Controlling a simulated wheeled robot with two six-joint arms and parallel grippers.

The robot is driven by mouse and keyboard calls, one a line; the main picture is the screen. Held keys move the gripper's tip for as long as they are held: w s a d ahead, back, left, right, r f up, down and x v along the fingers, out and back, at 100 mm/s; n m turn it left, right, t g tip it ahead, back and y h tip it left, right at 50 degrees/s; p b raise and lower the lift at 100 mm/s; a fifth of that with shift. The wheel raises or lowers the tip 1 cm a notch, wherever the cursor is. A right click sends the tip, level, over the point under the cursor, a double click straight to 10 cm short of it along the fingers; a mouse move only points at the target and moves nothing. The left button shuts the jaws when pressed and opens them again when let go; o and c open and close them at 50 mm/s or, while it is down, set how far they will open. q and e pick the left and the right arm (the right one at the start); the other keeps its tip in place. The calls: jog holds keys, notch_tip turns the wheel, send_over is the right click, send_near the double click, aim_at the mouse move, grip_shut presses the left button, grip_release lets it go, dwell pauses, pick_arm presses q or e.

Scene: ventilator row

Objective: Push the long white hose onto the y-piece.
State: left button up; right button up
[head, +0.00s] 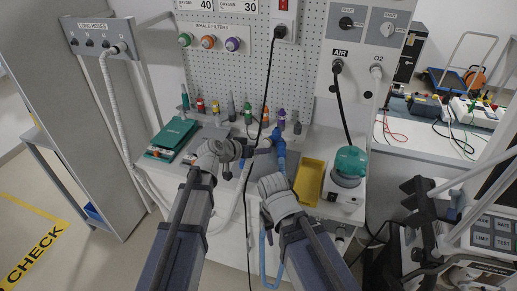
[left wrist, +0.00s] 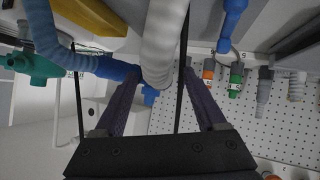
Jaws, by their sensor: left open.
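A pale ribbed hose (left wrist: 163,40), which looks like the long white hose, comes down between the fingers of my left gripper (left wrist: 162,75). The fingers are apart. A small blue part (left wrist: 150,96) shows just below the hose end; I cannot tell whether they are joined. A blue tubular piece (left wrist: 105,66) lies left of it, with a teal fitting (left wrist: 35,66); which part is the y-piece is unclear. In the head view my left gripper (head: 246,148) is left of an upright blue part (head: 280,152). My right gripper (head: 282,176) is just below that part; its fingers are hidden.
A yellow tray (head: 310,180) and a teal-topped humidifier (head: 351,162) stand at the right. A green device (head: 173,138) lies at the left. Several coloured fittings stand along the pegboard (head: 252,88). A black cable hangs across the middle. A white hose (head: 113,100) hangs at far left.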

pick_arm(q)
jog(key=p+v, duration=0.3)
jog(key=v, duration=0.4)
jog(key=shift+r, duration=0.1)
jog(key=s+d+f+g+y, duration=0.1)
jog(key=s+d+f+g, duration=0.3)
jog(key=s, duration=0.3)
jog(key=s+a+f+g+y, duration=0.2)
jog(key=s+a+f+y, duration=0.1)
jog(key=s, duration=0.4)
jog(key=s+a+f+n+g+y, duration=0.1)
jog(key=s+a+f+g+y, duration=0.1)
jog(key=s+y, duration=0.3)
jog(key=s+f+g, duration=0.1)
jog(key=s, duration=0.2)
jog(key=shift+s+a+f, duration=0.2)
jog(key=shift+s+a, duration=0.05)
jog(key=shift+a, duration=0.15)
